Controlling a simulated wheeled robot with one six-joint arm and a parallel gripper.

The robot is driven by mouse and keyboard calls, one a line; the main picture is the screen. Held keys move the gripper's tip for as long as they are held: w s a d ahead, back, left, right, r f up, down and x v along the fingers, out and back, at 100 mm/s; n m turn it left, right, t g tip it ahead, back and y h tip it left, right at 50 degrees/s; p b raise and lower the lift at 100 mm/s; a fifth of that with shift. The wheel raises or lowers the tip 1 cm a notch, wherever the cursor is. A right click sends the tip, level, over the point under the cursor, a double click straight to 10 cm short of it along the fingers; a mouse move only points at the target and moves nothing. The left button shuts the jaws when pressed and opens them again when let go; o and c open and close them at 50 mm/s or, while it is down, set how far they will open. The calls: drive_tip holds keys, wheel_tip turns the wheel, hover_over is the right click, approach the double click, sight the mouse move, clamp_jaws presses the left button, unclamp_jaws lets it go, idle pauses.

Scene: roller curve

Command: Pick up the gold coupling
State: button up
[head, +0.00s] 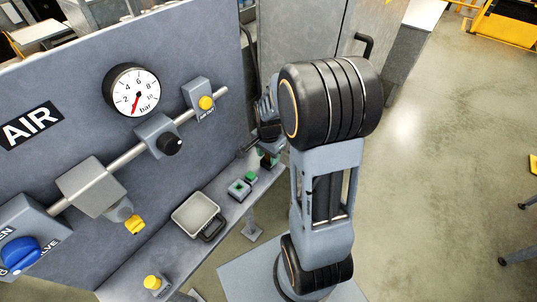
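A short gold-yellow cylindrical piece (153,283) stands on the grey shelf at the bottom of the head view, beside a small label I cannot read. It looks like the gold coupling. My gripper (268,158) is over the far end of the shelf, well apart from this piece. It is small and partly hidden behind my own arm, so I cannot tell whether its fingers are open or shut.
A grey tray (173,219) and a green-topped block (239,188) are on the shelf (140,262). The upright panel (60,85) carries a pressure gauge (134,91), a pipe, a blue knob (20,254) and yellow fittings (135,225). Open floor lies right.

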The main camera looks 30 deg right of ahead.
drive_tip(key=c, duration=0.8)
drive_tip(key=shift+r, duration=0.15)
